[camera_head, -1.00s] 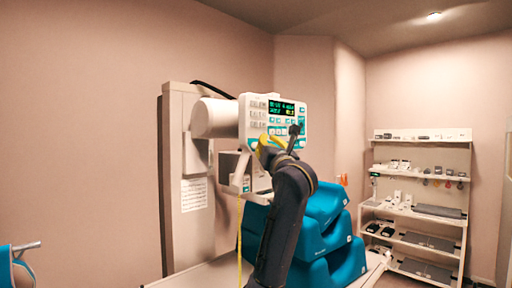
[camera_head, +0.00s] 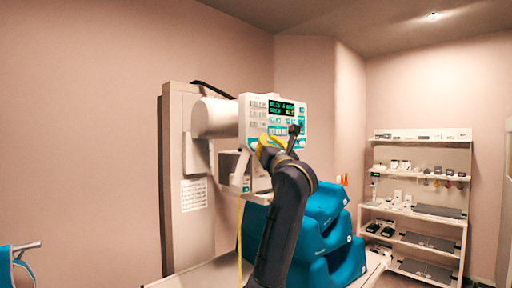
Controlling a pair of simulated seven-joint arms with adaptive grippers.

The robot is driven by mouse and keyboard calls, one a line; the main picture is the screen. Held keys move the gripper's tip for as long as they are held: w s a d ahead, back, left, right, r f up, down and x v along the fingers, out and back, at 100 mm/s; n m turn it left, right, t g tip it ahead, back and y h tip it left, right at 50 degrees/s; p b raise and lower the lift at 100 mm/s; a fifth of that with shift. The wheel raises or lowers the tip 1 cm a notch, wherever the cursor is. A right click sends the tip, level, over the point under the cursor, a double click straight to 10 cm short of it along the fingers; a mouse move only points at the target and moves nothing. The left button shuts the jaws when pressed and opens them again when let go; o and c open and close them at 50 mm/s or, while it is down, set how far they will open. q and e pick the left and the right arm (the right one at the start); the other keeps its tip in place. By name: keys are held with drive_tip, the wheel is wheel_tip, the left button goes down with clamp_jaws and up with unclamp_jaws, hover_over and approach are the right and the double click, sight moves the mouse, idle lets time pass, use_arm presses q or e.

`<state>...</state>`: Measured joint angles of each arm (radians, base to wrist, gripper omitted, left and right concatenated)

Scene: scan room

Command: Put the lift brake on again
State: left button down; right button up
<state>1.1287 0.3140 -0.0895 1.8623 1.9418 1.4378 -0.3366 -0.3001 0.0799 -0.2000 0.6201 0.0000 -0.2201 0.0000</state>
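The scanner head (camera_head: 222,118) stands out from a pale column (camera_head: 187,240) and carries a control panel (camera_head: 258,112) with a lit green display and teal buttons. My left gripper (camera_head: 280,142) is in front of the panel's lower part, at the top of my dark arm. A yellow curved piece (camera_head: 263,143) shows at the gripper's left, and a dark upright piece with a rounded end is at its right. I cannot tell if these touch the panel, or if the fingers are closed. I cannot make out the lift brake for certain. My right gripper is out of view.
Blue stacked cushions (camera_head: 325,205) stand behind my arm on a pale table (camera_head: 205,276). A yellow strip (camera_head: 240,245) hangs below the head. A shelf rack (camera_head: 420,200) with small devices stands at the right. A blue item with a grey bar (camera_head: 25,246) is at lower left.

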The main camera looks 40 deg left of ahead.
use_arm(q)
drive_tip(key=shift+a, duration=0.2)
idle(0.5)
drive_tip(key=shift+a, duration=0.25)
drive_tip(key=shift+a, duration=0.4)
idle(0.8)
drive_tip(key=shift+d, duration=0.1)
idle(0.3)
drive_tip(key=shift+d, duration=0.75)
drive_tip(key=shift+s+d, duration=0.15)
drive_tip(key=shift+d, duration=1.1)
drive_tip(key=shift+s+d, duration=0.1)
drive_tip(key=shift+d, duration=1.15)
